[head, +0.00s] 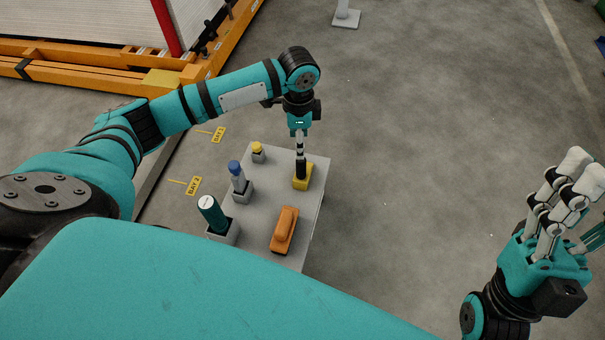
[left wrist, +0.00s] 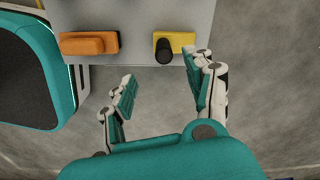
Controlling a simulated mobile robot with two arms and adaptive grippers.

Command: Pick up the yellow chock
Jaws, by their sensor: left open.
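The yellow chock (head: 304,183) is a block with a black upright handle (head: 300,167), near the right edge of the grey tabletop (head: 262,215). In the left wrist view the chock (left wrist: 184,41) is at the top, just beyond the right finger, with the round black handle (left wrist: 165,51) at its left. My left gripper (head: 300,146) points down above the chock, its fingers overlapping the handle's upper end in the head view. In the wrist view my left gripper (left wrist: 160,88) is open with nothing between its fingers. My right gripper (head: 578,195) is open and empty, away at the right.
An orange block (head: 285,229) lies near the chock. A blue-topped cylinder (head: 236,172), a dark green cylinder (head: 211,212) and a small yellow-topped piece (head: 257,151) stand in grey holders along the left side. An orange frame (head: 190,72) is at upper left. The floor right of the table is clear.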

